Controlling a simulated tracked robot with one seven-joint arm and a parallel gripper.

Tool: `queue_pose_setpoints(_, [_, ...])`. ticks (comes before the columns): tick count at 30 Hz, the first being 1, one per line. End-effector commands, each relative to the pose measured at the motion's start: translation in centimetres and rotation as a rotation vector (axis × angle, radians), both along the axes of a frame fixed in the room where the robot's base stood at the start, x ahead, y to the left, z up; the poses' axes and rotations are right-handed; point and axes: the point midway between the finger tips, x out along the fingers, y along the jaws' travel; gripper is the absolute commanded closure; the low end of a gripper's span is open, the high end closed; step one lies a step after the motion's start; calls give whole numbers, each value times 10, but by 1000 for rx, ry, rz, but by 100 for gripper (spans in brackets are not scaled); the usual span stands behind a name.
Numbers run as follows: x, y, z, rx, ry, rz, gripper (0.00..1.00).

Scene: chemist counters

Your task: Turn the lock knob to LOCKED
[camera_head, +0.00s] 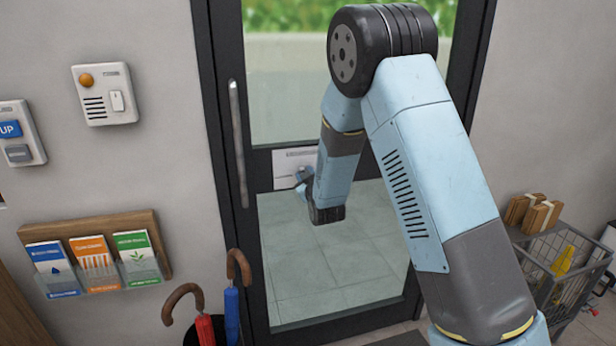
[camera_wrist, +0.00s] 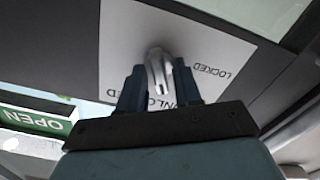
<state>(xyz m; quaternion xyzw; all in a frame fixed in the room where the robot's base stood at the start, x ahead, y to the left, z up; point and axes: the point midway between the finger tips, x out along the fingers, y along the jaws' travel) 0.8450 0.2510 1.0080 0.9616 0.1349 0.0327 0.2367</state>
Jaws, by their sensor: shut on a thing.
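The lock knob (camera_wrist: 157,68) is a small silver lever on a white plate (camera_wrist: 120,40). In the wrist view it sits between the two dark fingers of my gripper (camera_wrist: 158,80), which is shut on it. The word LOCKED is readable at the plate's right side, and more lettering lies behind the fingers, partly hidden. The lever's near end lies toward that partly hidden lettering, away from LOCKED. In the head view the white plate (camera_head: 285,160) is on the door's dark crossbar, and my gripper (camera_head: 302,182) is against it; the knob is mostly hidden there.
The glass door (camera_head: 310,270) has a long vertical handle (camera_head: 238,140) left of the plate. An umbrella stand (camera_head: 197,325) is low in front. A leaflet rack (camera_head: 95,255) and wall switches are left; a wire cart (camera_head: 555,265) stands right. A green OPEN sign (camera_wrist: 35,120) shows in the wrist view.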

Motion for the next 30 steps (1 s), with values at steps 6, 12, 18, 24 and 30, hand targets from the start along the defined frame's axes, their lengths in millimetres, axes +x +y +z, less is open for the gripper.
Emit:
queue_pose_setpoints(6, [1,1,1,-198,-61,-2,97])
queue_pose_setpoints(12, [1,2,1,-380,-113,-2,97])
queue_pose_setpoints(18, [1,3,0,-563,-166,0,97])
queue_pose_setpoints(24, [0,4,-1,-737,-216,1,97])
queue_pose_setpoints(30, [0,5,-2,-882,-258,1,97])
